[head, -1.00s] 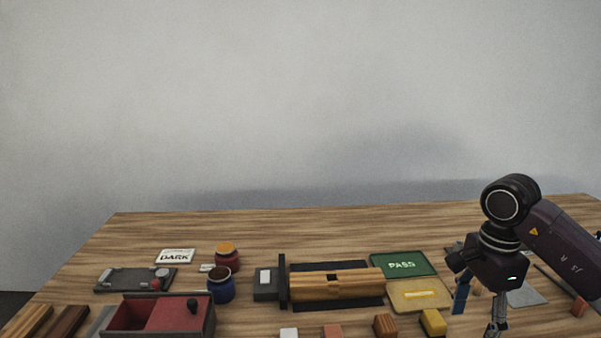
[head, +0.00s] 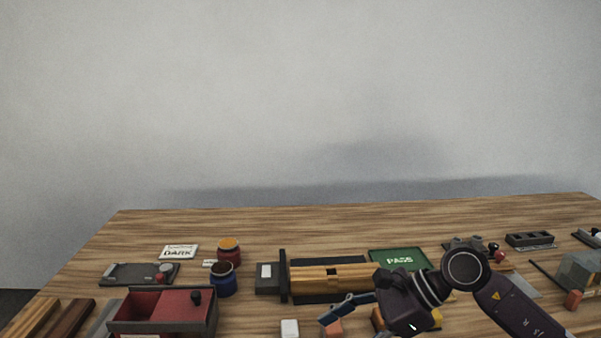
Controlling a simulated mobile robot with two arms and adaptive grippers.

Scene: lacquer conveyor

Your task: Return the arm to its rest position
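My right arm comes in from the lower right. Its dark gripper (head: 335,314) is low over the front of the table, with the blue-grey finger part pointing left. It is in front of the conveyor's near right end and partly covers the small blocks there. Only one finger shows clearly, so its opening cannot be told, and I see nothing clearly held in it. My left arm and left gripper are not in view.
The wooden conveyor (head: 325,286) is mid-table, with the green PASS mat (head: 398,260) behind my gripper. A red box (head: 162,313), blue jar (head: 223,284) and orange-topped jar (head: 229,250) stand left. A dark slotted block (head: 529,239) sits right. The table's back strip is clear.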

